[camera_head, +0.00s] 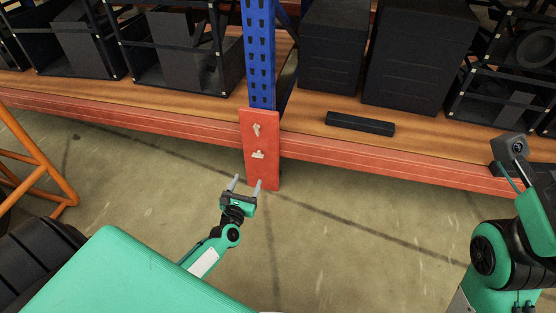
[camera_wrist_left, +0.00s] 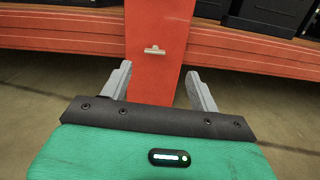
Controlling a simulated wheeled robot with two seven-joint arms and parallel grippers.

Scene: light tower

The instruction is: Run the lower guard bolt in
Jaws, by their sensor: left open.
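A red guard plate (camera_head: 262,168) covers the foot of the blue upright. Two light-grey bolts with wing-like heads show on it in the head view. The upper bolt (camera_head: 257,130) has its head turned close to vertical. The lower bolt (camera_head: 258,154) has its head roughly level. One bolt (camera_wrist_left: 154,50) shows in the left wrist view, ahead of the fingers and between them; it looks like the lower one. My left gripper (camera_head: 246,184) is open and empty, just below the lower bolt and apart from it. My right gripper's fingertips are not in view.
The blue rack upright (camera_head: 260,60) rises above the plate. An orange shelf beam (camera_head: 400,163) runs to both sides. Black speaker boxes (camera_head: 420,50) and a flat black bar (camera_head: 360,123) rest on the wooden shelf. An orange frame (camera_head: 35,155) stands at the left. The floor in front is clear.

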